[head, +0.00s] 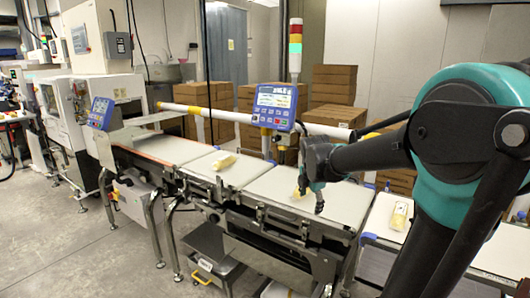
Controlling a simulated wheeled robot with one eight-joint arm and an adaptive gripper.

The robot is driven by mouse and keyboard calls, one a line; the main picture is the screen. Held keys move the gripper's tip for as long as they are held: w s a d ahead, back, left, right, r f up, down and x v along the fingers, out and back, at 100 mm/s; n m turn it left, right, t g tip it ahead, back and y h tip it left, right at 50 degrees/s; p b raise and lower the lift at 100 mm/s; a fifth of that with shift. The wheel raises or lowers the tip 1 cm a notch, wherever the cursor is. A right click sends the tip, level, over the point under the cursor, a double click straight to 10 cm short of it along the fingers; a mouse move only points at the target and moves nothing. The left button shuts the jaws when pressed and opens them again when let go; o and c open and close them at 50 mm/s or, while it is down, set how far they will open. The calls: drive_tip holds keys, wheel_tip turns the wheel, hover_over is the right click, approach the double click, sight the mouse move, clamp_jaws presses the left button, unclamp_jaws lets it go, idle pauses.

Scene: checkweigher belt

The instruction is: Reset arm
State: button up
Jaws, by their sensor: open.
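My gripper (312,196) hangs at the end of my dark and teal arm, in front of the checkweigher belt (265,185). Its jaws are open, and I see nothing between them. A small yellow-and-white pack (224,162) lies on the belt section to the left. Another yellow patch, probably a pack, shows right beside my gripper and is partly hidden by it; I cannot tell how far apart they are. A third pack (399,215) lies on a white surface at the right, close to my arm.
A blue display unit (274,107) stands behind the belt, with a signal tower (295,45) above. Stacked brown cartons (333,85) stand at the back. A white machine (68,110) stands at the left. Grey floor (60,240) is open at the front left.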

drive_tip(key=s+d+f+m, duration=0.1)
drive_tip(key=s+f+m, duration=0.6)
drive_tip(key=s+m, duration=0.3)
drive_tip(key=s+d+f+m, duration=0.2)
drive_tip(key=s+f+m, duration=0.5)
drive_tip(key=s+m, duration=0.4)
drive_tip(key=shift+s+d+f+m+g+y, duration=0.15)
drive_tip(key=shift+f+m+g+y, duration=0.2)
drive_tip(key=shift+m, duration=0.75)
